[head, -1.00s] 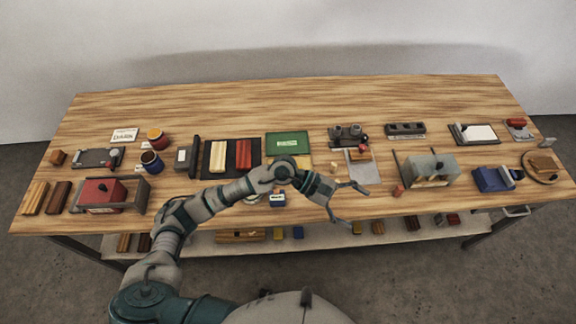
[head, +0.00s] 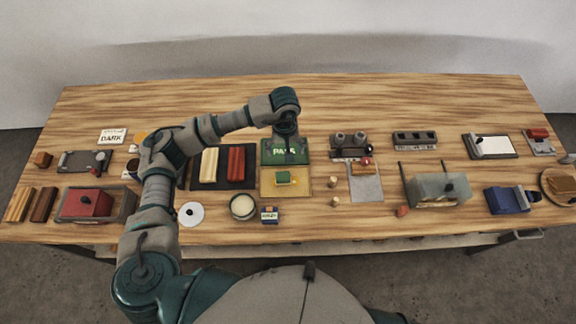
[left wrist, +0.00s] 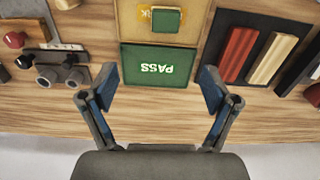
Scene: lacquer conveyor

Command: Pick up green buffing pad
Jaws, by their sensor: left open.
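The green buffing pad (head: 284,177) is a small green block with a yellowish lower edge, lying on a tan mat (head: 301,188). It also shows at the top of the left wrist view (left wrist: 166,19). My left gripper (head: 287,147) points down over the green PASS mat (head: 270,157), just beyond the tan one. In the left wrist view my left gripper (left wrist: 158,88) has its fingers wide apart with nothing between them, and the pad lies ahead, beyond the PASS mat. My right gripper is not in view.
A dark tray (head: 224,182) with red and cream bars lies left of the mats. Two small pegs and a twin-knobbed block (head: 350,145) are to the right. The table's back strip is clear.

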